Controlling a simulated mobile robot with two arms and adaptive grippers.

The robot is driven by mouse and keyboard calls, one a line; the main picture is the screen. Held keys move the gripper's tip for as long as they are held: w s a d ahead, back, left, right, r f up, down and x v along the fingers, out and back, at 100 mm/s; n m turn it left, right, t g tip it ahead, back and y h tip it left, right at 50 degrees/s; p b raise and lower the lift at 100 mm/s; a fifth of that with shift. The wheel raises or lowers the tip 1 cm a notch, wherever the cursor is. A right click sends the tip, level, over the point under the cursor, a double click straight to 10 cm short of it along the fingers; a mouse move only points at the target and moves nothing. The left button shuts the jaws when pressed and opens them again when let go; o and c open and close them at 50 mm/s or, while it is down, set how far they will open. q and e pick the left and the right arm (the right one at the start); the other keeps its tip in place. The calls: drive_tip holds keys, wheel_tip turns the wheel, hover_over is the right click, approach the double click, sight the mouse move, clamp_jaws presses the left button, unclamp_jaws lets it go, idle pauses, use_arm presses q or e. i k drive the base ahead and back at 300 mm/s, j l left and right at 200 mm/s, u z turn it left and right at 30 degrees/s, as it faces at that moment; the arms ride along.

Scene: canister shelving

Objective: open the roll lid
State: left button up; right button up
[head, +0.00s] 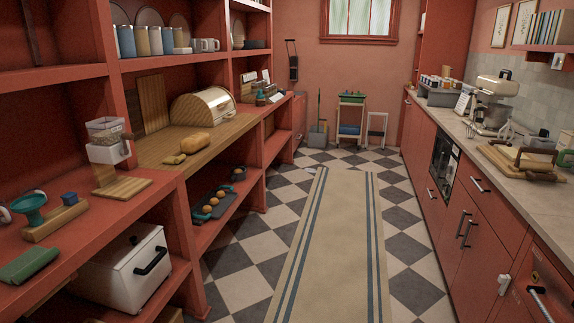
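A bread box with a rounded, shiny cream-gold roll lid (206,102) stands on the wooden counter of the left shelving. Its pale end panel faces right. The lid's curved shell covers the visible front and top and looks closed. Any handle on it is too small to make out. Neither of my grippers is in view.
A loaf (195,143) lies on the wooden counter (160,151) in front of the box, and a cutting board (153,104) leans behind it. A grinder (108,140) stands nearer on the left. The striped runner (333,245) and checkered floor are clear.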

sight(220, 102)
drive_tip(key=i+z, duration=0.1)
drive_tip(key=i, duration=2.1)
